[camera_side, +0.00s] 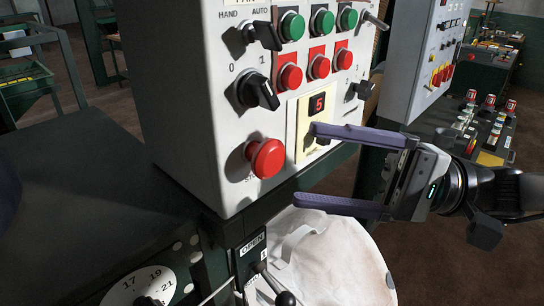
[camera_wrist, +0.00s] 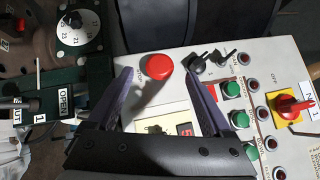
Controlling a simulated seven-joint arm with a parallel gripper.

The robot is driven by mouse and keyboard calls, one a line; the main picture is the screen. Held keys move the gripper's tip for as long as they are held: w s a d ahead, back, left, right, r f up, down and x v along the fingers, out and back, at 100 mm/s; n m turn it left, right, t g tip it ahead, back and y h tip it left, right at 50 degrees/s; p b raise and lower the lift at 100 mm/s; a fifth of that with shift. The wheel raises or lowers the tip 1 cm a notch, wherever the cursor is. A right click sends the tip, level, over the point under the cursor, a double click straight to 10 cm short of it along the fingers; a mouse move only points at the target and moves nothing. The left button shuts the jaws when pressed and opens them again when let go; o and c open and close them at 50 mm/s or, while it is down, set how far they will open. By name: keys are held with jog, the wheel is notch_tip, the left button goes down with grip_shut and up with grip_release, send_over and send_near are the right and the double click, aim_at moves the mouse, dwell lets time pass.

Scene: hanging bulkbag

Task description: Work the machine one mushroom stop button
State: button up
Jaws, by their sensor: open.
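The mushroom stop button (camera_side: 265,158) is a large red domed knob low on the front of a light grey control box (camera_side: 190,110). In the wrist view the button (camera_wrist: 158,67) appears between and beyond my fingertips, fully visible. My gripper (camera_side: 305,164) is open and empty, to the right of the button in the side view. Its two purple fingers are wide apart, one above and one below the button's height, and they appear apart from it. In the wrist view my gripper (camera_wrist: 159,80) casts a shadow over the panel near the button.
Black selector switches (camera_side: 258,90), small red buttons (camera_side: 318,67) and green buttons (camera_side: 292,25) sit above on the panel. A yellowish display plate (camera_side: 306,142) is close to my upper finger. Below are a white bag (camera_side: 335,260) and a black-knobbed lever (camera_side: 285,298).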

aim_at(277, 162)
jog(key=a, duration=0.4)
jog(key=a+r, duration=0.1)
jog(key=a, duration=0.1)
grip_shut()
dwell(0.4)
